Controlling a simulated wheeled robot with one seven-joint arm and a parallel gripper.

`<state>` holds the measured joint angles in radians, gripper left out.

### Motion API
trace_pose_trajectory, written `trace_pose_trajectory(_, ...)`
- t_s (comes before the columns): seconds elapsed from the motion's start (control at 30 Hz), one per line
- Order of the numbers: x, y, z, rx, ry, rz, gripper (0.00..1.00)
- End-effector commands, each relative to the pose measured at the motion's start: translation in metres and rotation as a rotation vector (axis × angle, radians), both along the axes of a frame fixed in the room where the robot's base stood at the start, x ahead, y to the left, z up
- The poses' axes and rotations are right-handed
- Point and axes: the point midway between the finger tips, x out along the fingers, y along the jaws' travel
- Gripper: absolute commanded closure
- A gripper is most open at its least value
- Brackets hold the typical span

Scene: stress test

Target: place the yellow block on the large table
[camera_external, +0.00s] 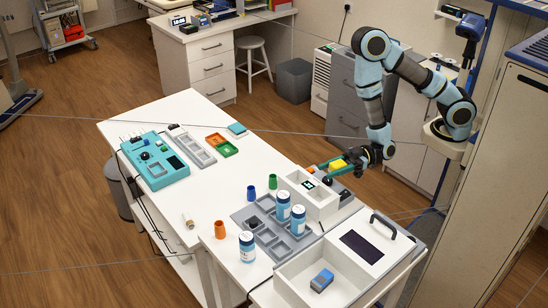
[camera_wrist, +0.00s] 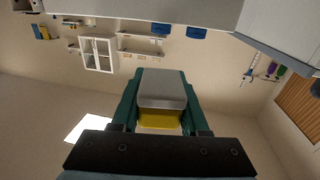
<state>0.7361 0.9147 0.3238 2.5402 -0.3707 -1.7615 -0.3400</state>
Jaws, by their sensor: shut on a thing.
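The yellow block (camera_external: 338,164) is held up at the far right end of the white furniture. My gripper (camera_external: 333,168) has green fingers shut on it. In the wrist view, a block with a pale grey upper part and a yellow lower part (camera_wrist: 158,119) sits between the fingers of my gripper (camera_wrist: 161,88). The large white table (camera_external: 215,185) stretches to the left of my gripper. The exact gap between the block and the surfaces below it is hard to tell.
The table's middle has clear room.

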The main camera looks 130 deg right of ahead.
Motion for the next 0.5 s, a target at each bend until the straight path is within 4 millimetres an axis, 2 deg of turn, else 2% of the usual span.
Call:
trace_pose_trajectory(0.03,0.005,0.024,-0.002,0.003,0.003,0.037,1.0)
trace_pose_trajectory(0.1,0.01,0.051,-0.004,0.003,0.006,0.078,1.0)
trace_pose_trajectory(0.2,0.013,0.079,-0.006,0.002,0.011,0.12,1.0)
trace_pose_trajectory(0.33,0.015,0.101,-0.007,0.0,0.013,0.153,1.0)
trace_pose_trajectory(0.5,0.015,0.108,-0.025,0.001,0.014,0.162,1.0)
